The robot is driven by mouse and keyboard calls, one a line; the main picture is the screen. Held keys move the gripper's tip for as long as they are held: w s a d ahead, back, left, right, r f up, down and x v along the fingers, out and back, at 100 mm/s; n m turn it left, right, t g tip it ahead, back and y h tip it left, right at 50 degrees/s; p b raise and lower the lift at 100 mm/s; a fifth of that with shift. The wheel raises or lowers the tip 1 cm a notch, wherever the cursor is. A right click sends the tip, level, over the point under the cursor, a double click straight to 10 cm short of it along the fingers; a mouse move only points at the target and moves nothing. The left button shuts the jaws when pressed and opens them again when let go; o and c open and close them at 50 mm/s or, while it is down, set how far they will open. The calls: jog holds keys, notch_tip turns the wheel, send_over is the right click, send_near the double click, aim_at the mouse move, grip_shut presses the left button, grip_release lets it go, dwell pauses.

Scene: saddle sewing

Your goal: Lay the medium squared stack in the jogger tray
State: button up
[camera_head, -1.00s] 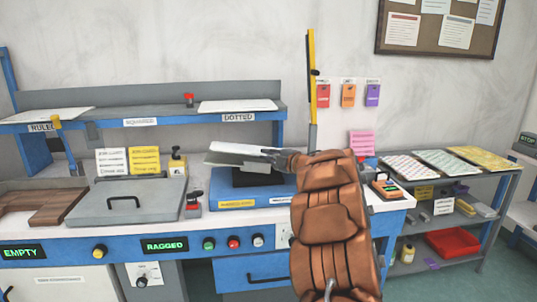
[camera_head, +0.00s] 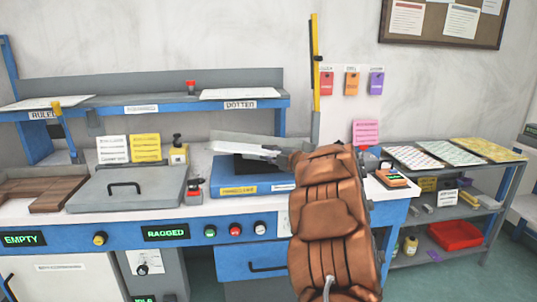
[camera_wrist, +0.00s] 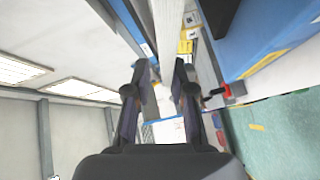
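A white paper stack (camera_head: 240,143) hangs tilted above a blue unit (camera_head: 222,180) with a dark top, on the bench. My gripper (camera_head: 278,154) is at the stack's right end, partly hidden by my brown arm. In the wrist view my gripper (camera_wrist: 162,75) has its two fingers on either side of a pale slab (camera_wrist: 172,30), which looks like the same stack. The SQUARED shelf place (camera_head: 141,109) looks bare. I cannot tell for certain which bench fixture is the jogger tray; the blue unit lies below the stack.
A grey lid with a handle (camera_head: 128,189) and a brown wooden board (camera_head: 50,192) lie to the left. A red-topped block (camera_head: 194,190) stands by the blue unit. A yellow upright post (camera_head: 315,65) rises behind my arm. A side shelf (camera_head: 440,180) stands right.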

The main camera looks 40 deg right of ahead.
jog(key=shift+o, duration=1)
jog(key=s, duration=1.2)
jog(key=shift+a+r, duration=0.15)
jog(key=shift+r, duration=0.25)
